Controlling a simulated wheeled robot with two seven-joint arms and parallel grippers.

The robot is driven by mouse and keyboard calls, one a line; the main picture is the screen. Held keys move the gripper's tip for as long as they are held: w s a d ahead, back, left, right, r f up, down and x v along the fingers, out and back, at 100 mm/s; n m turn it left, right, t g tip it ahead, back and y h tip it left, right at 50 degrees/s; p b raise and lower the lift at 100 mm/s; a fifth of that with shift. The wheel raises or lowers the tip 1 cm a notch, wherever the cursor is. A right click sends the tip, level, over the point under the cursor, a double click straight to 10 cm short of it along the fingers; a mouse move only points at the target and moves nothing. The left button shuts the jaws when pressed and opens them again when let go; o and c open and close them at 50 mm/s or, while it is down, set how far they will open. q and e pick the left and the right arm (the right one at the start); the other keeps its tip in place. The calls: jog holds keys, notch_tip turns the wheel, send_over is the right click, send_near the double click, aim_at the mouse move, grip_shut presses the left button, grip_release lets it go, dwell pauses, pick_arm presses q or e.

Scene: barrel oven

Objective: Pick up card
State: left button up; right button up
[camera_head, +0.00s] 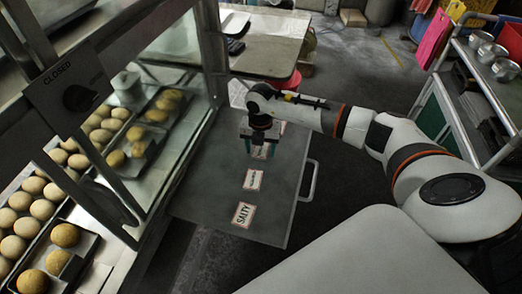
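Several white cards with dark print and reddish borders lie in a row on a grey board with a handle (215,185). The nearest card (243,215) reads "SALTY". A second card (253,180) lies behind it, its print too small to read. A third card (260,153) is partly hidden by my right gripper (261,150), which points down over it with its fingers apart. I cannot tell whether the fingers touch the board. A further card (282,127) shows partly behind the gripper. My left gripper is out of view.
A glass-fronted cabinet (170,110) with trays of round buns stands at left, beside the board. A metal cart (465,100) with metal cups stands at right. A table (265,45) stands behind. Dark floor lies right of the board's handle (308,182).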

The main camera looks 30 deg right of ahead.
jog(key=c, duration=0.8)
